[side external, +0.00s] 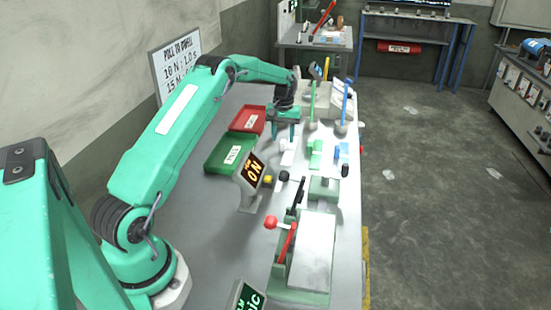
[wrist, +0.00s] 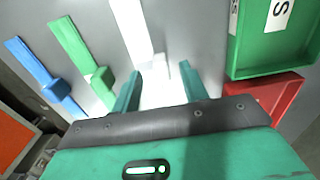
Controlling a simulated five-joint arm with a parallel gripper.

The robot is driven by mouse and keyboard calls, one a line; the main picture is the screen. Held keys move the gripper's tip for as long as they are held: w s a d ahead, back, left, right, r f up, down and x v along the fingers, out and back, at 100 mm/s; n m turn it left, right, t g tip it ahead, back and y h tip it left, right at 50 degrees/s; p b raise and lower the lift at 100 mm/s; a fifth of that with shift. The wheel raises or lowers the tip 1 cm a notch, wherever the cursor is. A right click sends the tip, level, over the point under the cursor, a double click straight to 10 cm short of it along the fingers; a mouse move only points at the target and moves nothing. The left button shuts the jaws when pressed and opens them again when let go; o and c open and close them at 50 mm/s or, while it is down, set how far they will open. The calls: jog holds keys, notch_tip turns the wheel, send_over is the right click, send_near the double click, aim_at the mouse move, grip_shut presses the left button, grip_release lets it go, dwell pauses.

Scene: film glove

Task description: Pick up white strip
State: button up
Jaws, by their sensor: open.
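The white strip (wrist: 133,24) runs down from the top middle of the wrist view toward a bright white block (wrist: 165,91) between my fingers. In the side view the white strip (side external: 287,158) lies on the bench just in front of my gripper (side external: 283,131). My gripper is open, with its two green fingers (wrist: 161,82) apart and pointing at the bench. The white block shows between the fingers with space beside it, and nothing is clamped. The block's lower part is hidden by my gripper body.
A green strip (wrist: 78,50) and a blue strip (wrist: 34,66) lie to the left in the wrist view. A green tray (wrist: 268,70) and a red tray (wrist: 287,90) are to the right. A display (side external: 249,180) and a lever press (side external: 310,255) stand on the bench nearer the camera.

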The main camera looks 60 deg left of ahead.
aim_at(283, 142)
jog(key=shift+f, duration=1.8)
grip_shut()
jog(key=shift+a+r, duration=0.1)
jog(key=shift+r, duration=0.05)
jog(key=shift+r, duration=0.5)
notch_tip(283, 142, up, 3)
jog(key=shift+r, duration=0.1)
jog(key=d+r, duration=0.6)
jog(key=d, duration=0.5)
jog(key=shift+s+d+r, duration=0.25)
jog(key=shift+s+d, duration=0.05)
jog(key=shift+d, duration=0.05)
